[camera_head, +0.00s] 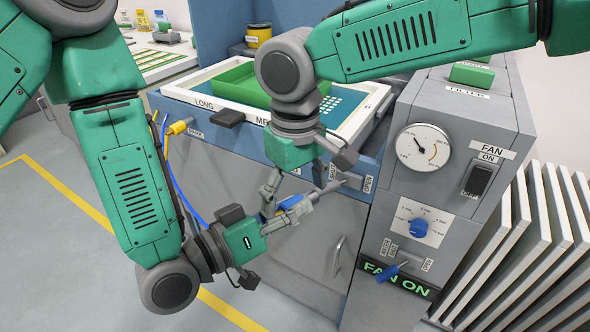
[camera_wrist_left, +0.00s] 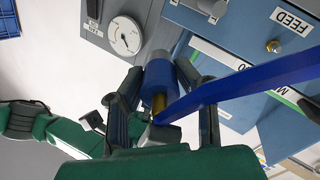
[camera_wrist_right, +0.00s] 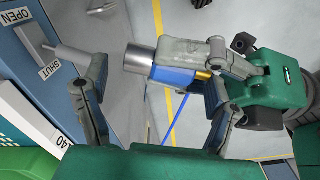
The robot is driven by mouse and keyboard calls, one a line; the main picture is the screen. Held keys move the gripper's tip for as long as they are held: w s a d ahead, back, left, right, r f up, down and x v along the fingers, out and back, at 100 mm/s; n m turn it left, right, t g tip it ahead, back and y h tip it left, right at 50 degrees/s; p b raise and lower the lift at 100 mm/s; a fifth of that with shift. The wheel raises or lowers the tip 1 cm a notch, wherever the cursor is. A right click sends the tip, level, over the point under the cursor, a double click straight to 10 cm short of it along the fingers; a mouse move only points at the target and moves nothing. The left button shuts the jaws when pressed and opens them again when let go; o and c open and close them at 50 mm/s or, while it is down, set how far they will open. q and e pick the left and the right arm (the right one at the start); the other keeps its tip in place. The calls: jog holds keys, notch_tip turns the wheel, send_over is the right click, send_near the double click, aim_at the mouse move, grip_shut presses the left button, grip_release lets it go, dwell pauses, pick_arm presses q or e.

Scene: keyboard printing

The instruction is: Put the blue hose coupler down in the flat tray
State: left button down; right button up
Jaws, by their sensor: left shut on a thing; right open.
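The blue hose coupler (camera_head: 290,202) has a silver-grey end and a brass part. My left gripper (camera_wrist_left: 160,88) is shut on it, and the coupler (camera_wrist_left: 160,72) shows between its fingers in the left wrist view. A blue hose (camera_wrist_left: 250,82) runs past it. A shallow green tray (camera_head: 240,88) lies in a white frame on the machine. I cannot tell if it is the flat tray. Both grippers are in front of the machine, below that frame.
A grey cabinet with a gauge (camera_head: 422,147), blue knob (camera_head: 418,227) and fan switch (camera_head: 477,180) stands at the right. A grey valve handle (camera_head: 350,181) juts out close to the grippers. White panels (camera_head: 530,235) stand far right. Open floor (camera_head: 50,240) lies left.

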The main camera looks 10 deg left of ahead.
jog(key=shift+f, duration=0.55)
jog(key=c, duration=1.3)
pick_arm(q)
jog(key=c, duration=1.1)
grip_release()
